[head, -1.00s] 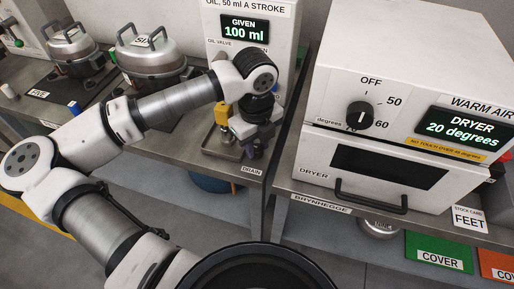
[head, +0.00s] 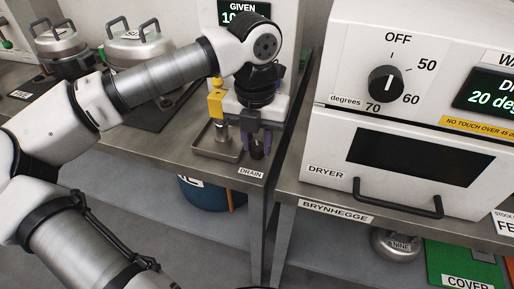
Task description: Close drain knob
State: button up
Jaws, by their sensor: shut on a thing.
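My gripper (head: 257,141) points down at the front edge of the left bench, at the right of a small metal drip tray (head: 206,148). Its purple-tipped fingers are shut on a dark knob (head: 257,151), which shows only in part between them. The DRAIN label (head: 250,173) is on the bench edge just below, so this appears to be the drain knob. The knob's turned position cannot be made out.
A yellow part (head: 216,101) stands over the tray, beside my gripper. The dryer (head: 385,165) with its dial and handle stands close on the right, across a narrow gap. Lidded pots (head: 138,48) stand at the back left. A blue drum (head: 205,194) is under the bench.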

aim_at(258, 145)
jog(key=m+b, duration=0.2)
jog(key=m, duration=0.3)
jog(key=shift+m, duration=0.3)
dwell(0.4)
jog(key=o, duration=1)
jog(key=shift+c, duration=0.2)
jog(key=shift+r, duration=0.1)
jog(key=shift+w+r+p, duration=0.15)
jog(key=shift+r+p, duration=0.15)
jog(key=shift+r, duration=0.2)
notch_tip(258, 145, up, 7)
jog(key=p, duration=0.4)
jog(key=shift+p, duration=0.3)
